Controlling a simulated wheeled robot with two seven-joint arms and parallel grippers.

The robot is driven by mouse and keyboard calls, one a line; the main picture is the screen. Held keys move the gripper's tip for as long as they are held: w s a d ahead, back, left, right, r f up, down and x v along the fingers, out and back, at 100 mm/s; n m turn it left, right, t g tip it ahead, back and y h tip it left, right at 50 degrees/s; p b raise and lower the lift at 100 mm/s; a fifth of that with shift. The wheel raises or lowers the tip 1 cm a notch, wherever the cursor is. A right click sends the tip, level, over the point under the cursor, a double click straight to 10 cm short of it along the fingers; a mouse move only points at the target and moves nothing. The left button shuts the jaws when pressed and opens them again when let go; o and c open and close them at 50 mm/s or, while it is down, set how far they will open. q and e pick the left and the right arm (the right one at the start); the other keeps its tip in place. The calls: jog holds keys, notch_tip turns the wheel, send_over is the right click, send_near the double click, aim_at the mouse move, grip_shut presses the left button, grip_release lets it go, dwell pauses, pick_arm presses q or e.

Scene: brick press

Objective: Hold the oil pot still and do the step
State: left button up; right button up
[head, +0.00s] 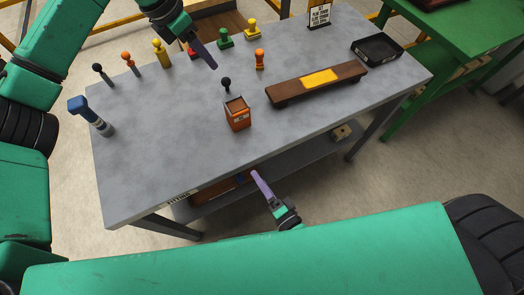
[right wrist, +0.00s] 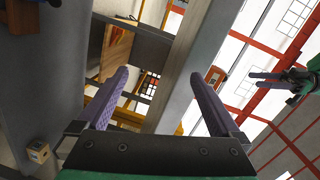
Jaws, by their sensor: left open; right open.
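The oil pot is most likely the small orange box-shaped pot (head: 238,119) near the middle of the grey table. A black-knobbed handle (head: 227,85) rises at its back; whether it stands in the pot or behind it I cannot tell. My left gripper (head: 212,65) is open and empty above the table, behind and left of the pot, touching nothing. My right gripper (head: 256,174) is open and empty in front of the table's front edge, apart from the pot. Its two purple fingers are spread in the right wrist view (right wrist: 165,78), with nothing between them.
The grey table (head: 170,130) also holds a dark wooden board with a yellow patch (head: 319,77), a black tray (head: 377,49), a blue-handled tool (head: 90,115) and several coloured knobbed pieces (head: 160,53). A lower shelf (head: 290,165) lies under the table. The front left tabletop is clear.

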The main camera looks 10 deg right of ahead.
aim_at(242, 120)
jog(key=w+r+m, duration=0.1)
jog(key=r+m, duration=0.2)
jog(key=m, duration=0.4)
jog(key=w+r+m+t, duration=0.1)
jog(key=w+r+m, duration=0.1)
jog(key=r+m, duration=0.2)
jog(key=w+r+m, duration=0.1)
jog(key=r+m, duration=0.3)
jog(key=m, duration=0.6)
jog(key=shift+w+d+r+t+h, duration=0.25)
jog(key=shift+w+d+t+h, duration=0.05)
jog(key=shift+w+d+t, duration=0.1)
jog(key=x, duration=1.4)
jog(key=shift+a, duration=0.2)
jog(key=c, duration=1.5)
jog(key=shift+o, duration=0.2)
